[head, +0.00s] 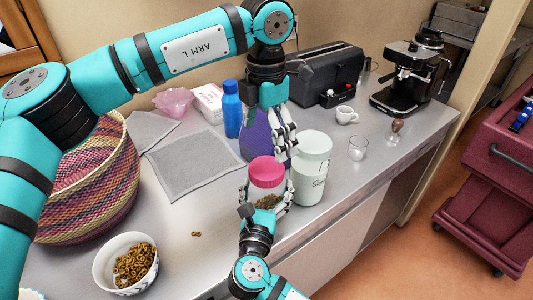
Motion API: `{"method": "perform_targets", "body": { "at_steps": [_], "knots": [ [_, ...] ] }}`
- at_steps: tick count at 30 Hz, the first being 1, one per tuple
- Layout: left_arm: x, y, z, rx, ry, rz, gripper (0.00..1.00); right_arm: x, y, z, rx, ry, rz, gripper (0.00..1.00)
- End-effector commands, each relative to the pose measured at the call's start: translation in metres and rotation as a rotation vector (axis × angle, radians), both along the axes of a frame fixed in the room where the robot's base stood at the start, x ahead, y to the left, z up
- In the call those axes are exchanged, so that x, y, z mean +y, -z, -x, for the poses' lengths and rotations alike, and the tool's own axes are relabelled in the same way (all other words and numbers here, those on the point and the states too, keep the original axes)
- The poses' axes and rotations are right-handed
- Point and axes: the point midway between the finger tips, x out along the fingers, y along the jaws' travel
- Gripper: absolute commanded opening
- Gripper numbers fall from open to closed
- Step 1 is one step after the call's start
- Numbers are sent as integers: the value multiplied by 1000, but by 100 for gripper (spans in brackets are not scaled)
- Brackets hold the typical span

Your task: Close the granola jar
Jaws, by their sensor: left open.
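The granola jar (268,189) is clear, with brown contents low inside and a pink lid (267,171) at its top. It stands near the counter's front edge. Whether the lid is fully seated cannot be told. My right gripper (265,199) comes from the front, with its fingers on both sides of the jar, and appears shut on it. My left gripper (285,143) hangs pointing down from above, open and empty, just above and to the right of the lid. Its fingers partly hide the purple item (258,135) behind.
A pale canister (312,168) stands close on the jar's right. A blue bottle (231,109) stands behind. A bowl of ring cereal (105,266) and a woven basket (92,185) are at left. A glass (358,148) and a white cup (346,115) are at right. Grey cloths (192,164) lie flat.

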Motion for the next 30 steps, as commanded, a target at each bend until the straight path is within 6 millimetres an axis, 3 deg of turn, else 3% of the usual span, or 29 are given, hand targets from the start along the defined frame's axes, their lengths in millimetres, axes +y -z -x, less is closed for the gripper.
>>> {"method": "perform_targets", "body": {
  "at_steps": [6,17,18,21,30],
  "knots": [
    [-1,-30,0,-1,0,0,99,0,0,0,0,0,1,0],
    [0,-36,0,1,0,-1,99,0,0,0,0,0,1,0],
    [0,-36,0,1,0,-1,99,0,0,0,0,0,0,87],
    [0,-36,0,1,0,-1,99,0,0,0,0,0,0,100],
    [0,-35,0,1,0,-1,99,0,0,1,0,0,0,100]
  ]
}}
